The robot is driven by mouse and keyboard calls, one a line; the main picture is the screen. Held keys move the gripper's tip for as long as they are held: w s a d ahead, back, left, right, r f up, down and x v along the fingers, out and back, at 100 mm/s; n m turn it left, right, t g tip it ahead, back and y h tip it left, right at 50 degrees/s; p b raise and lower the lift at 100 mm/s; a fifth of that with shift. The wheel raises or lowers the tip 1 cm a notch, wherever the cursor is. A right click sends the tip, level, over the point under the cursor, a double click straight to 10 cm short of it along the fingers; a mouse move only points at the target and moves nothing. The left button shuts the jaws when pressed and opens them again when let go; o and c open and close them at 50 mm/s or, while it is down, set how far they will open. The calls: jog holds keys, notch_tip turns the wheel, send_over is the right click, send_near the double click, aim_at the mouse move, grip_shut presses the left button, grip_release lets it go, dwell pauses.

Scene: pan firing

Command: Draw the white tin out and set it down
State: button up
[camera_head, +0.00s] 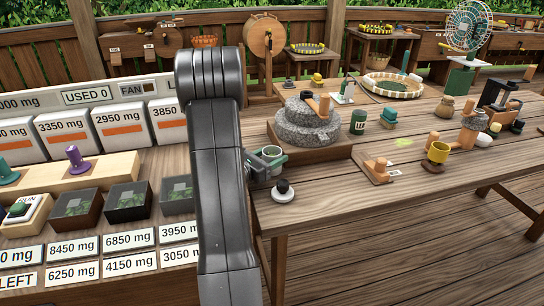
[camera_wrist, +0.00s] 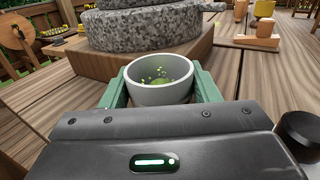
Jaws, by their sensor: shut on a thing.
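The white tin (camera_wrist: 160,88) is a round open cup with green bits lying inside. It is upright between the green fingers of my gripper (camera_wrist: 160,82), which is shut on its sides. In the head view the tin (camera_head: 271,151) shows just right of my dark arm, at the left edge of the wooden table, in front of the stone mill (camera_head: 307,122). My gripper (camera_head: 265,164) is partly hidden behind the arm there. Whether the tin touches the tabletop I cannot tell.
A white disc with a black knob (camera_head: 283,190) stands close in front of the tin. The mill sits on a wooden base (camera_head: 330,152) just behind. A green jar (camera_head: 358,122) and a yellow cup (camera_head: 438,152) stand further right. The front middle of the table (camera_head: 340,195) is clear.

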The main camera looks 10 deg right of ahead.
jog(key=shift+f, duration=0.15)
jog(key=o, duration=1.1)
notch_tip(320, 180, up, 10)
jog(key=shift+p, duration=0.45)
